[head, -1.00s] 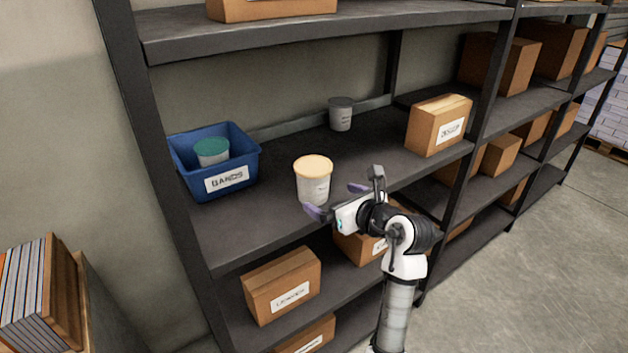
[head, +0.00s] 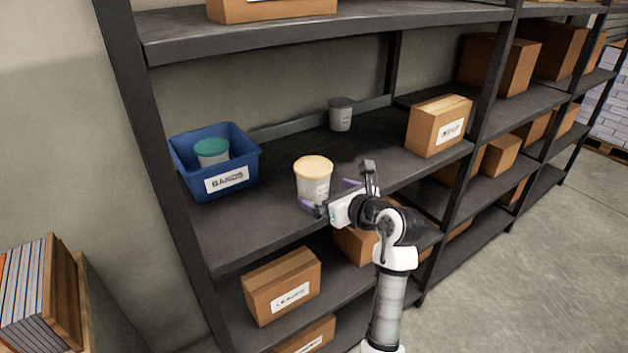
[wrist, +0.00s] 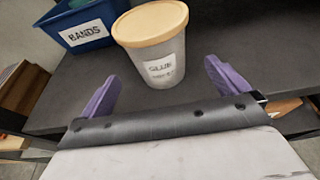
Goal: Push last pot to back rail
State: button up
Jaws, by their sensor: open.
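A pale pot with a cream-yellow lid (head: 313,180) stands upright near the front of the middle shelf. It also shows in the wrist view (wrist: 155,50), its label reading GLUE. A grey pot with a dark lid (head: 341,115) stands at the back against the back rail (head: 285,127). A pot with a teal lid (head: 211,152) sits in the blue bin (head: 225,183). My gripper (head: 330,192) is open at the shelf front. In the wrist view its two purple fingers (wrist: 165,86) are spread, with the yellow-lidded pot just beyond and between them, apparently not gripped.
A labelled cardboard box (head: 437,126) stands on the same shelf to the right. The shelf above (head: 320,36) overhangs, and a dark upright post (head: 478,120) stands at right. The shelf between the yellow-lidded pot and the back rail looks clear.

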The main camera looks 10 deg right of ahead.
jog(key=shift+w+a+p, duration=0.4)
jog(key=shift+w+a, duration=0.95)
jog(key=shift+w, duration=2.3)
jog(key=shift+w+a+p, duration=0.35)
jog(key=shift+w+a, duration=1)
jog(key=shift+w, duration=2.35)
jog(key=shift+w+a+p, duration=0.4)
jog(key=shift+w+a, duration=0.95)
jog(key=shift+w, duration=2.3)
jog(key=shift+w+a+b, duration=0.25)
jog(key=shift+w+a, duration=0.25)
jog(key=shift+w, duration=0.9)
jog(key=shift+w+a+b, duration=0.2)
jog(key=shift+w+a, duration=0.3)
jog(key=shift+w, duration=0.9)
jog(key=shift+w+a+b, duration=0.25)
jog(key=shift+w+a, duration=0.25)
jog(key=shift+w, duration=0.9)
